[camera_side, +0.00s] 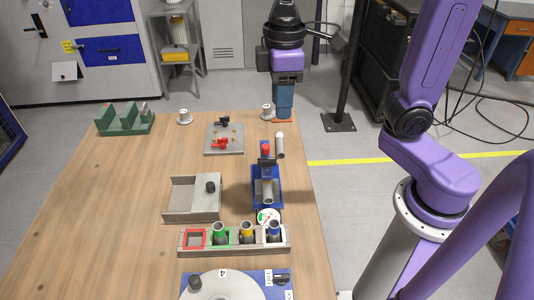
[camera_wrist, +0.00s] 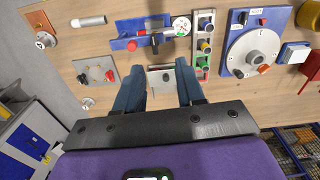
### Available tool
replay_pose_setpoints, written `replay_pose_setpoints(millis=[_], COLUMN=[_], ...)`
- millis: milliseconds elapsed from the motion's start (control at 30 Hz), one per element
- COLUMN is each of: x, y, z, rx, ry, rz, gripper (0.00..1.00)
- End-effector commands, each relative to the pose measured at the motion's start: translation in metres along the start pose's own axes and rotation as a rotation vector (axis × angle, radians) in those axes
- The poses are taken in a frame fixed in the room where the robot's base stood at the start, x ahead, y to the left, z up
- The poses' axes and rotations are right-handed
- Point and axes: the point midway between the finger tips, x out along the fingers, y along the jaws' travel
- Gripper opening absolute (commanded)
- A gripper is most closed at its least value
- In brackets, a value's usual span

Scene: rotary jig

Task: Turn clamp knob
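A blue clamp fixture (camera_side: 254,202) stands right of the table's middle, with a grey cylinder (camera_side: 267,190) lying in it. A red knob (camera_side: 265,149) with a black part below it is at its far end. In the wrist view the fixture (camera_wrist: 124,28) and red knob (camera_wrist: 132,45) show beyond the fingers. My gripper (camera_side: 284,116) is above the far right table edge, away from the fixture. In the wrist view my gripper (camera_wrist: 159,68) has its two blue fingers wide apart with nothing held. The side view shows the fingers edge-on.
A grey box (camera_side: 180,206) with a black knob sits left of the fixture. A rack (camera_side: 184,250) with several coloured tubes and a grey disc (camera_side: 222,290) on a blue base are nearer. A plate (camera_side: 212,148) with red and black clamps and a green holder (camera_side: 125,128) are farther back.

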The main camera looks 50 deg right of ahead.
Motion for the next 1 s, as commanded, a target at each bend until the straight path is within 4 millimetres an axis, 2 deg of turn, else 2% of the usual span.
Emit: replay_pose_setpoints(millis=[33,200,333,433,567,1000], x=[-0.005,-0.015,-0.017,-0.012,0.006,0.088], y=[0.004,0.014,0.017,0.017,0.017,0.017], z=[-0.008,-0.022,-0.026,-0.025,-0.025,-0.024], rx=[0.016,0.049,0.060,0.060,0.060,0.060], ry=[0.000,-0.005,-0.006,-0.009,-0.011,-0.013], rz=[0.000,0.000,0.000,-0.001,-0.001,-0.001], gripper=[0.38,0.38,0.38,0.38,0.38,0.38])
